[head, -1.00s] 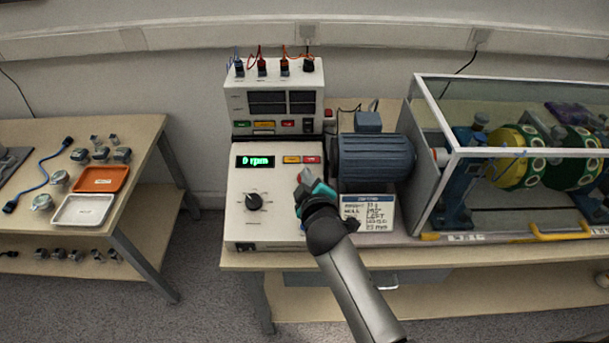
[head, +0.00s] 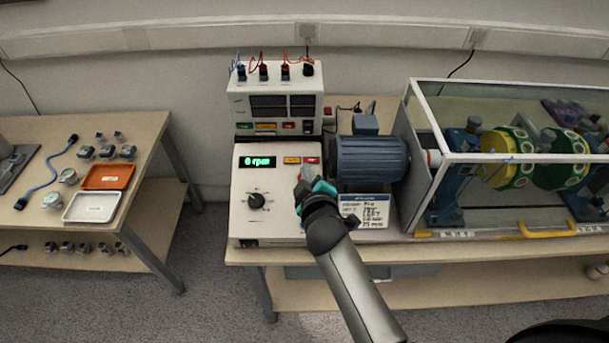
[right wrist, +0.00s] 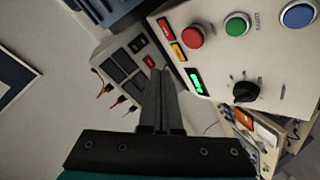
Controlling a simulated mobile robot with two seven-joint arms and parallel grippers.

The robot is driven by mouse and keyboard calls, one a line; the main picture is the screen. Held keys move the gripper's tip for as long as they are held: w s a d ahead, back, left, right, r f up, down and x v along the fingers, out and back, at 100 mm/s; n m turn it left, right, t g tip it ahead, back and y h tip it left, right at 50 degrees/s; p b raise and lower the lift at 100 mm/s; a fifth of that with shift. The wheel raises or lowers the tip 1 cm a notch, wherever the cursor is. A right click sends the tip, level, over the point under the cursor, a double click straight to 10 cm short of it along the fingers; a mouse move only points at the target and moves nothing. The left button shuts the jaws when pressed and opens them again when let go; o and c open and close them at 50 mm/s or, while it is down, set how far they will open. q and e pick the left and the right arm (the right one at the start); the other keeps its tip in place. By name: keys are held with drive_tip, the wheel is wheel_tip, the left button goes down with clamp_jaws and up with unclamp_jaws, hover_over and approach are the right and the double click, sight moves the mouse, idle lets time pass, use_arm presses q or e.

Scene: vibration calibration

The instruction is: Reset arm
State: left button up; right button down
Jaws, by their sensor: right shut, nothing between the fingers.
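My right gripper (head: 310,182) is in front of the control box (head: 243,215), near its right side in the head view. In the right wrist view its two dark fingers (right wrist: 158,75) lie together with nothing between them. The box has a green display (head: 257,161) reading 0 rpm and a black knob (head: 256,201). In the right wrist view, red (right wrist: 191,36), green (right wrist: 237,25) and blue (right wrist: 298,14) buttons show on the panel, apart from the fingers. My left gripper is out of view.
A blue motor (head: 369,160) and a glass-walled enclosure (head: 470,235) with green and yellow discs stand to the right. A meter unit (head: 273,128) with cables is behind. A side table (head: 150,128) at left holds an orange tray (head: 107,177) and a white tray (head: 92,208).

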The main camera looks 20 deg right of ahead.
idle(0.5)
drive_tip(key=s+d+f+m+g, duration=0.1)
drive_tip(key=s+d+m+g, duration=0.15)
drive_tip(key=s, duration=0.45)
drive_tip(key=s+d+f+m+g, duration=0.2)
drive_tip(key=s+m+g, duration=0.1)
drive_tip(key=s, duration=0.3)
drive_tip(key=s+a+r+m+g+y, duration=0.1)
drive_tip(key=s+g, duration=0.2)
drive_tip(key=s, duration=0.5)
drive_tip(key=s+a+r+g+y, duration=0.1)
drive_tip(key=s+a+g, duration=0.1)
drive_tip(key=s, duration=0.5)
wheel_tip(320, 180, down, 27)
drive_tip(key=g+b, duration=0.1)
drive_tip(key=b, duration=0.5)
drive_tip(key=s+d+f+b, duration=0.1)
drive_tip(key=s+f+b, duration=0.2)
drive_tip(key=s+f, duration=0.5)
drive_tip(key=s+d+f+g+b, duration=0.1)
drive_tip(key=s+f+b, duration=0.2)
drive_tip(key=s+f, duration=0.6)
wheel_tip(320, 180, down, 5)
drive_tip(key=shift+d+r, duration=0.2)
drive_tip(key=shift+d, duration=0.2)
